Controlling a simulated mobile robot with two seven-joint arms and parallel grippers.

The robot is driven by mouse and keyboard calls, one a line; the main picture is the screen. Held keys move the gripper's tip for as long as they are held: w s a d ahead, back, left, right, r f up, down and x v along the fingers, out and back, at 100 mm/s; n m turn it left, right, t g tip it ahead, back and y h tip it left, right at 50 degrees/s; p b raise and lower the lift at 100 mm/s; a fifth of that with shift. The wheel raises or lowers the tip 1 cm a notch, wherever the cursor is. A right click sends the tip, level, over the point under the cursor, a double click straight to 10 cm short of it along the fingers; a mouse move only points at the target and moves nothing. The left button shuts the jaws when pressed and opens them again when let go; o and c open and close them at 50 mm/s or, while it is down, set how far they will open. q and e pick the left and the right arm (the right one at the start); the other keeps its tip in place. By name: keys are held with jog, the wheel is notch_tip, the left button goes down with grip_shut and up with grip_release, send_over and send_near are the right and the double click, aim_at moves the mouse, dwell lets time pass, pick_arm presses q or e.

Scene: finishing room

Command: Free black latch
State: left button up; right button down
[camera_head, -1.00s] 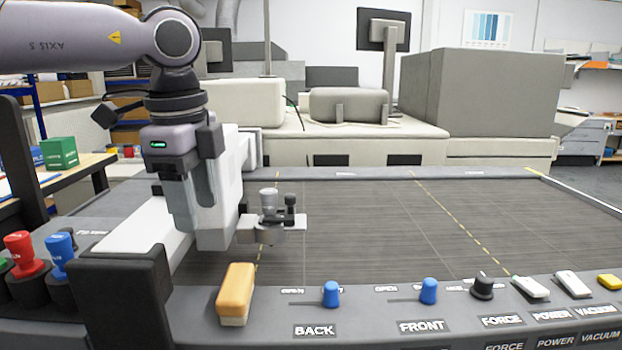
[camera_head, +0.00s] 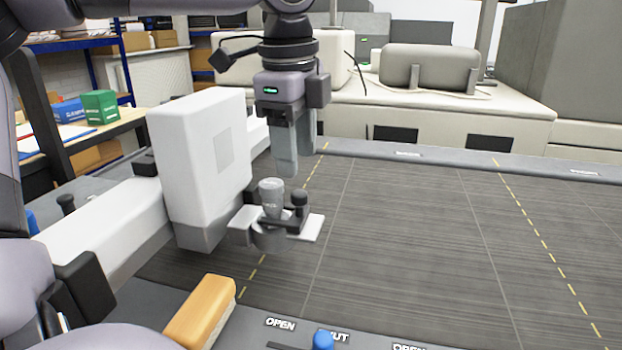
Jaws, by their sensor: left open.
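A tool head on the white carriage (camera_head: 200,165) carries an upright grey cylinder (camera_head: 271,195). Beside it to the right is a small black latch with a round knob (camera_head: 299,200) on a dark arm, over a pale plate (camera_head: 311,229). My left gripper (camera_head: 290,165) points down just above the cylinder and latch in the picture. It is open and holds nothing. Its fingers partly overlap each other in this view, and its distance in depth from the latch is hard to tell. No contact with the latch shows. My right gripper is not in view.
The white carriage stands close on the left of my gripper, on a beam over the dark flat bed (camera_head: 430,240). An orange brush-like block (camera_head: 203,308) lies on the front rail near a blue knob (camera_head: 322,341). The bed to the right is clear.

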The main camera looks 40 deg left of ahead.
aim_at(298, 191)
pick_arm(q)
jog(key=f, duration=0.6)
jog(key=shift+w+a+f, duration=0.1)
jog(key=shift+w+f, duration=0.05)
jog(key=shift+w, duration=0.05)
grip_shut()
